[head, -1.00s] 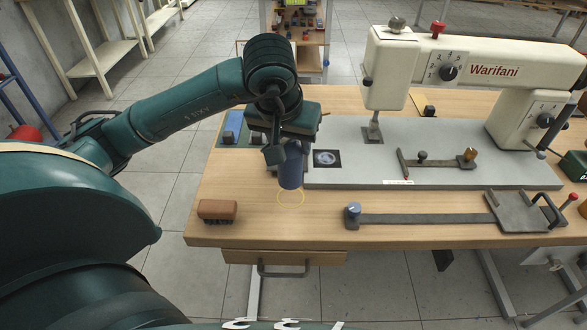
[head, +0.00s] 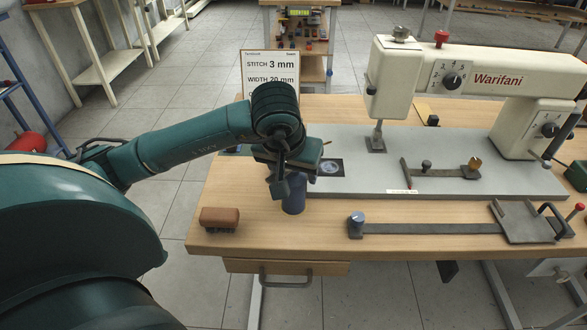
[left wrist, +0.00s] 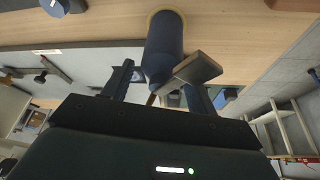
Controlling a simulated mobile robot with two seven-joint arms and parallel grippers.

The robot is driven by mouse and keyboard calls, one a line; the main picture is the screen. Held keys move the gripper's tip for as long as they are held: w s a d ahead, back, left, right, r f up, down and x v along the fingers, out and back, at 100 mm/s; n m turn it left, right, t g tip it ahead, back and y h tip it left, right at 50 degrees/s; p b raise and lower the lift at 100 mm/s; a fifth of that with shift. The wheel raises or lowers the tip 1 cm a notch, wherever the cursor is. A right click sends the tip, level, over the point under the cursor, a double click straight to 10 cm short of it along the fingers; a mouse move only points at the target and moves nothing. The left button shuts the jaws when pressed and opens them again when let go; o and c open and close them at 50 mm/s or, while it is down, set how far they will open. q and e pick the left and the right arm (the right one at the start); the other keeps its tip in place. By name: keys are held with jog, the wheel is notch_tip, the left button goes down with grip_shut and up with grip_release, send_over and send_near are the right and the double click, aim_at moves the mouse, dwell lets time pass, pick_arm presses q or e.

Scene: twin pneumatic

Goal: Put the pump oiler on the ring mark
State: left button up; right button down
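The pump oiler (head: 294,204), a dark blue cylinder, stands upright on the wooden table near its front left. In the left wrist view the oiler (left wrist: 164,45) has a thin yellow edge of the ring mark (left wrist: 166,10) showing around its base; in the head view the ring is hidden. My left gripper (head: 283,182) is over the oiler's upper part. In the left wrist view the gripper's fingers (left wrist: 159,82) stand on either side of it, with a visible gap on the left. A brownish bar, seemingly the oiler's lever, crosses near the right finger. My right gripper is out of view.
A brown block (head: 220,219) lies left of the oiler. A grey plate (head: 450,178) with a white sewing machine (head: 470,75) stands behind and right. A long metal bar with a blue knob (head: 357,222) lies to the right. A sign (head: 271,73) stands behind my arm.

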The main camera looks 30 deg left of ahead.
pick_arm(q)
jog(key=shift+o, duration=0.7)
jog(key=shift+r, duration=0.1)
jog(key=shift+r+p, duration=0.2)
jog(key=shift+p, duration=0.15)
jog(key=p+v, duration=0.1)
jog(key=v, duration=1.1)
jog(key=shift+f, duration=0.15)
